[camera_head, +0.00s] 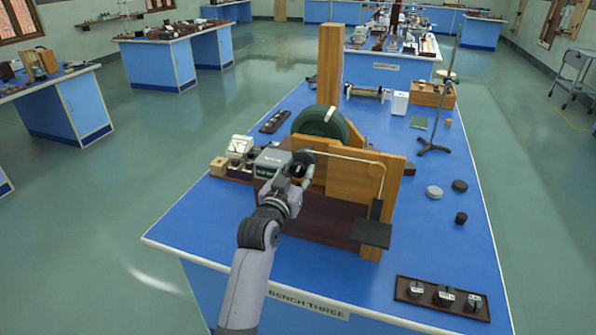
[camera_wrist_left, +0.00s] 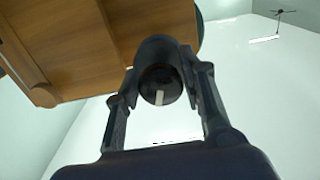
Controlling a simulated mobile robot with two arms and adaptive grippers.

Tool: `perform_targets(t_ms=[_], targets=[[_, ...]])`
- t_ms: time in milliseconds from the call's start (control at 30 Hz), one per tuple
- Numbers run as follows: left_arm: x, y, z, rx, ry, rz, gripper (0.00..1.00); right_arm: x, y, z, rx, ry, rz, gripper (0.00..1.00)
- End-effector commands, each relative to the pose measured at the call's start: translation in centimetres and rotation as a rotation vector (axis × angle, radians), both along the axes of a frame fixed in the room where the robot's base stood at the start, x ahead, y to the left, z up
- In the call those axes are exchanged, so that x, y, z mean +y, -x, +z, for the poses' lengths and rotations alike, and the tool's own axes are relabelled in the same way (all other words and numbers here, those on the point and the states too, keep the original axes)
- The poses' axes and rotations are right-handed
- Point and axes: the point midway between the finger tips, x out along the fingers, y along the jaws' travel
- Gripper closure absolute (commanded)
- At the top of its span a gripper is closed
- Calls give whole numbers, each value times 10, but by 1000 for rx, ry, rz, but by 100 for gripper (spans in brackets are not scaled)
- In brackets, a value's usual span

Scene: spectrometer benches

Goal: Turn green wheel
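The green wheel (camera_head: 322,123) stands upright on a wooden apparatus on the blue bench, a white mark on its rim. Its lower part is hidden behind a wooden board. My left gripper (camera_head: 301,169) is at the near left side of the apparatus, in front of and below the wheel. In the left wrist view, the fingers (camera_wrist_left: 163,82) lie on both sides of a round black knob (camera_wrist_left: 160,86) with a pale mark, with no clear gap. The knob's link to the wheel is hidden. My right gripper is not in view.
A wooden board (camera_head: 392,180) with a bent rod and a dark plate (camera_head: 372,234) are right of the gripper. A grey meter box (camera_head: 271,162) is close on its left.

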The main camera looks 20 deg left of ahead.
Motion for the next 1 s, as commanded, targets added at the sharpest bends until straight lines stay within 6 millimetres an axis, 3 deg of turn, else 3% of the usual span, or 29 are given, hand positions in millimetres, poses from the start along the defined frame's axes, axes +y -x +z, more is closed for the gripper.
perform_targets(t_ms=[500,800,1000], targets=[[0,0,0,0,0,0,100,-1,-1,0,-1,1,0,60],[0,0,0,1,2,0,100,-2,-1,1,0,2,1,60],[0,0,3,6,115,0,100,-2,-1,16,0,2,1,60]])
